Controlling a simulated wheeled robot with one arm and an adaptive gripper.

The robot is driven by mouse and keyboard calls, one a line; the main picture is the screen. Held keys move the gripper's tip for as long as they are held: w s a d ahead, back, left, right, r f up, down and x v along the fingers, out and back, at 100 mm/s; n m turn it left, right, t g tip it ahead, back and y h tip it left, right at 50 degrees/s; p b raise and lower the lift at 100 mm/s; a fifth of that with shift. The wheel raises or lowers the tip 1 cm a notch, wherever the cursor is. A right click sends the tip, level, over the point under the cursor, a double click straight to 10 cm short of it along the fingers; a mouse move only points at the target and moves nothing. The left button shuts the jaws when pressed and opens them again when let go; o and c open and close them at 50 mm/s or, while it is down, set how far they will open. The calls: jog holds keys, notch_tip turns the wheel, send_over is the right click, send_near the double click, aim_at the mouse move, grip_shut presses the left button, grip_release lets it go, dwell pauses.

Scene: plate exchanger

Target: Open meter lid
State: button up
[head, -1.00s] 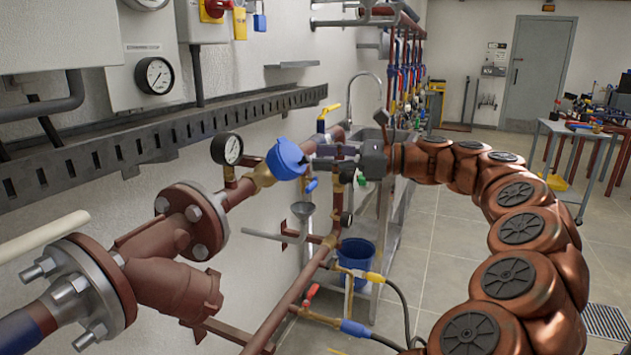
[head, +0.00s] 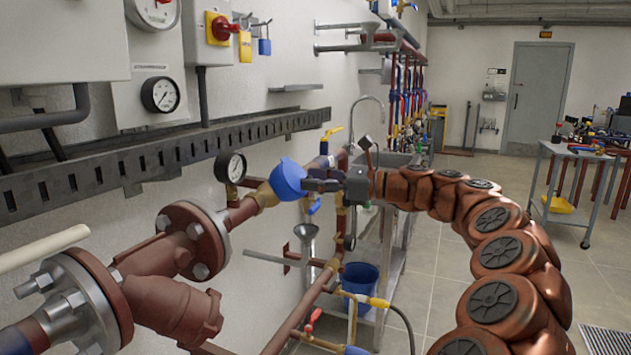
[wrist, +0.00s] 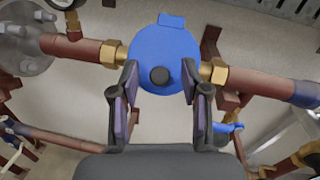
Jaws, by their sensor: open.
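The blue water meter (head: 287,180) sits on the brown pipe between brass fittings. In the wrist view its round blue lid (wrist: 150,45) faces me, with a small tab at the top; no dial shows, so the lid looks closed. A dark round knob (wrist: 160,76) shows low in front of the lid. My gripper (head: 314,185) is at the right side of the meter in the head view. In the wrist view my gripper (wrist: 160,88) is open, with one fingertip on each side of the lid's lower part. I cannot tell whether the fingers touch it.
A pressure gauge (head: 231,167) stands on the pipe left of the meter. A flanged brown valve (head: 165,270) is at the lower left. A funnel (head: 306,232) and a blue bucket (head: 359,283) are below. The slotted wall rail (head: 150,160) runs behind.

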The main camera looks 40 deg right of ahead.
grip_shut()
dwell(0.3)
dwell(0.4)
